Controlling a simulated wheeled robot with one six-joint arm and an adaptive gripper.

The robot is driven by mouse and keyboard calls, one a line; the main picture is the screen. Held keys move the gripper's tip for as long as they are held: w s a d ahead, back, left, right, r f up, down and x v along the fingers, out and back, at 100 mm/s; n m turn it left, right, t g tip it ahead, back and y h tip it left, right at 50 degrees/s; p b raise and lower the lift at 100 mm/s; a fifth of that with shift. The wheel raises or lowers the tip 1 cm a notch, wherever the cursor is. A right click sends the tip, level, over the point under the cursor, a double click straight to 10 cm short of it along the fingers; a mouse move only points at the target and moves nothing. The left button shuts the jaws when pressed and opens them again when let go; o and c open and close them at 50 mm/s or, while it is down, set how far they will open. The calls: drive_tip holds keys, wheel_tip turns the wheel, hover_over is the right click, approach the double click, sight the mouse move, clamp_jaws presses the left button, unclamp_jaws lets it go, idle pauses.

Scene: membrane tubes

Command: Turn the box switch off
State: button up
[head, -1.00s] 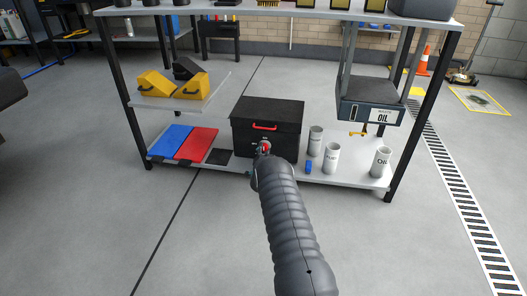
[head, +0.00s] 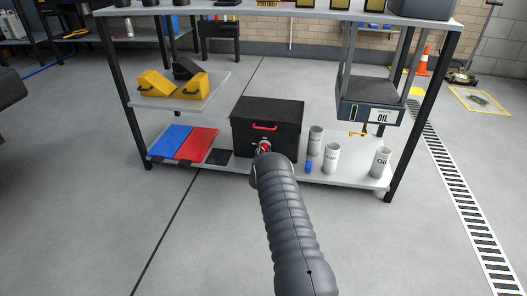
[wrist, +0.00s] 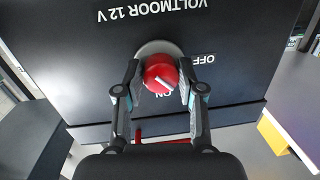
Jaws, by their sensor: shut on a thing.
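The black box (head: 268,112), marked VOLTMOOR 12 V, stands on the lower shelf with a red handle on its front. Its switch is a round red knob (wrist: 160,73) with a white mark, on a pale round plate. My gripper (wrist: 160,80) is shut on the knob, one finger on each side.
Blue (head: 169,139) and red (head: 195,144) flat pieces lie left of the box. White cans, one being the can marked OIL (head: 381,162), stand to its right, with a small blue item (head: 309,166). Yellow bins (head: 155,83) sit on a shelf above. The floor in front is clear.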

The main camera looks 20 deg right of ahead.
drive_tip(key=n, duration=0.4)
drive_tip(key=shift+g, duration=0.3)
drive_tip(key=shift+r+n+h, duration=0.1)
drive_tip(key=shift+n+h, duration=0.4)
drive_tip(key=shift+n, duration=2)
drive_tip(key=o, duration=1.1)
drive_tip(key=shift+o, duration=0.2)
drive_tip(key=v, duration=1.2)
drive_tip(key=shift+r, duration=0.25)
drive_tip(key=shift+w+a+g, duration=0.1)
drive_tip(key=shift+a+g, duration=0.05)
drive_tip(key=shift+g, duration=0.15)
